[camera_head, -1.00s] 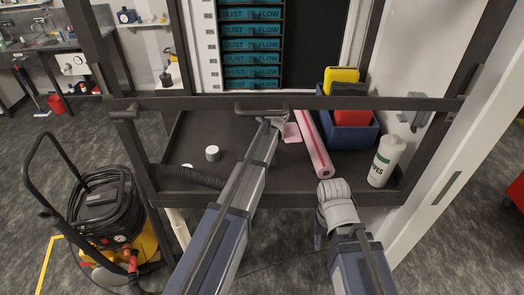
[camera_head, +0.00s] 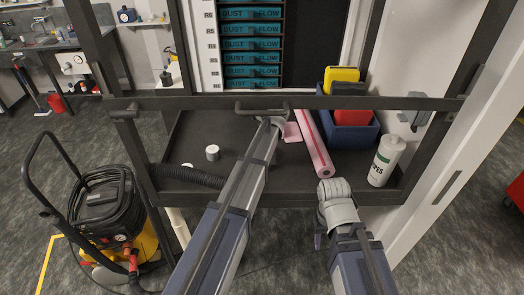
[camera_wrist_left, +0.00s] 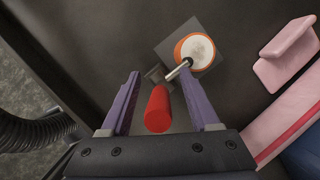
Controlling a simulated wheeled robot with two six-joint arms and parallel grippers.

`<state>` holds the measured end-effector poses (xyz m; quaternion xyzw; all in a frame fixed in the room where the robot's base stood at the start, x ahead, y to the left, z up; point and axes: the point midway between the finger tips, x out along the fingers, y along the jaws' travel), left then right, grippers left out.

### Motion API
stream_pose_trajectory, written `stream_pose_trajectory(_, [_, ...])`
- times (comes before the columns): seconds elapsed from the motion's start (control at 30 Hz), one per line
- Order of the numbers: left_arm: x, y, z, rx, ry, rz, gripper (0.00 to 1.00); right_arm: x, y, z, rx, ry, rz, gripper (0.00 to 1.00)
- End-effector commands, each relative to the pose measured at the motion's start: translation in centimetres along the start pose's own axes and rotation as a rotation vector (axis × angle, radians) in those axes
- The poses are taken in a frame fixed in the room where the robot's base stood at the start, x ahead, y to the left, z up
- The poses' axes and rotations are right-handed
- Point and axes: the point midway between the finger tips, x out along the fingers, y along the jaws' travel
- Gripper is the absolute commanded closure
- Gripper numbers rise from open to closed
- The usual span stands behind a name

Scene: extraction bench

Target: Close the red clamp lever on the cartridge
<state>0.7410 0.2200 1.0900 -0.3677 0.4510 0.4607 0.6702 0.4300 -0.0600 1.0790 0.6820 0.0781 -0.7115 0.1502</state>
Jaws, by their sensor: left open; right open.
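In the left wrist view the red lever handle (camera_wrist_left: 158,110) lies between the two purple fingers of my left gripper (camera_wrist_left: 160,88), which is open around it. A metal rod runs from the handle's area up to a round, pale-topped part with an orange rim (camera_wrist_left: 195,52), which looks like the cartridge, on a dark square plate (camera_wrist_left: 216,34). I cannot tell whether the fingers touch the handle. In the head view the left arm reaches over the bench and its fingers are hidden near the crossbar. My right gripper (camera_head: 320,238) hangs open at the bench's front edge, away from the lever.
A small white-topped cylinder (camera_head: 212,153) and a black hose (camera_head: 190,175) are on the left. A vacuum (camera_head: 105,215) stands outside.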

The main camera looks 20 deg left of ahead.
Motion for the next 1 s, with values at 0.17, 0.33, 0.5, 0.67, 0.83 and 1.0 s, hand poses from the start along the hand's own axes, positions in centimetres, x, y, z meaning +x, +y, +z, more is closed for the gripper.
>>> stream_pose_trajectory(0.17, [-1.2,0.0,0.1,0.0,0.0,0.0,0.38,-1.1,0.1,0.1,0.002,0.0,0.0,0.5])
stream_pose_trajectory(0.33, [-3.9,0.0,0.2,0.001,0.0,0.0,0.38,-3.7,0.3,0.2,0.006,0.0,-0.001,0.5])
stream_pose_trajectory(0.5, [-5.6,0.5,-1.2,0.005,0.0,-0.001,0.38,-4.8,0.4,0.3,0.006,-0.001,-0.002,0.5])
stream_pose_trajectory(0.67, [-6.8,1.3,-4.8,0.005,0.0,-0.002,0.38,-4.7,0.4,0.3,0.006,-0.001,-0.001,0.5])
stream_pose_trajectory(0.83, [-7.9,2.0,-7.9,0.003,0.0,-0.001,0.38,-4.7,0.4,0.3,0.006,-0.001,-0.001,0.5])
stream_pose_trajectory(1.0, [-8.6,2.4,-10.0,0.002,0.0,-0.001,0.38,-4.7,0.4,0.3,0.006,-0.001,-0.001,0.5])
